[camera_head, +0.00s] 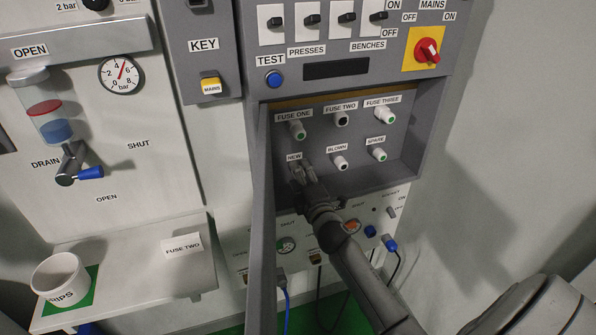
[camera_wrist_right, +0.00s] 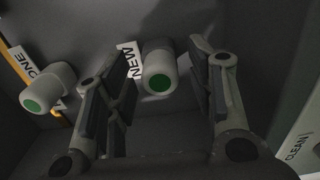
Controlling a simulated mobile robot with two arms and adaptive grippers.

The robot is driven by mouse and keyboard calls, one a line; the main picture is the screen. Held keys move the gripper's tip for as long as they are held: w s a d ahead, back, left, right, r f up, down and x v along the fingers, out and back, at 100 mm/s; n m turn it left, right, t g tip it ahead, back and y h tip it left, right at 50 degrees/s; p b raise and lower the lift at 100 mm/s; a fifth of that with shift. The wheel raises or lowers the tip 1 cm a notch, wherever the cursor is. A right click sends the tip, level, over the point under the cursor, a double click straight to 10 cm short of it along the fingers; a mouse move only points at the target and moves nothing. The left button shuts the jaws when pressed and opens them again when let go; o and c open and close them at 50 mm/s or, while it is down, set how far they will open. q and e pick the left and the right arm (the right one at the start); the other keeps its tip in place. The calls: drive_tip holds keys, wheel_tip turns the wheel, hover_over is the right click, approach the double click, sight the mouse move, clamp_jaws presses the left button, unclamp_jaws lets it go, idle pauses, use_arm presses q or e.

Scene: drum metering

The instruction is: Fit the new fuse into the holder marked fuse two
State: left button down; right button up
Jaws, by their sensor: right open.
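The new fuse (camera_wrist_right: 158,72), a white cylinder with a green end, sits at the NEW label in the right wrist view. My right gripper (camera_wrist_right: 160,90) is open, with one finger on each side of the fuse and apart from it. In the head view this gripper (camera_head: 303,173) reaches into the fuse box and mostly hides the new fuse. The holder marked fuse two (camera_head: 341,119) is in the top row, middle, with a dark face; I cannot tell what is inside it. My left gripper is not in view.
Green-ended fuses stand at fuse one (camera_head: 298,130), fuse three (camera_head: 384,116) and spare (camera_head: 379,154). The open box door (camera_head: 262,220) stands at left. A white cup (camera_head: 60,280) is on the shelf.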

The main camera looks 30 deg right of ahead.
clamp_jaws()
idle(0.4)
drive_tip(key=shift+s, duration=0.1)
drive_tip(key=shift+p+v, duration=0.45)
drive_tip(key=shift+v, duration=2.5)
drive_tip(key=shift+a, duration=0.1)
drive_tip(key=shift+p+v, duration=0.55)
drive_tip(key=shift+v, duration=1.4)
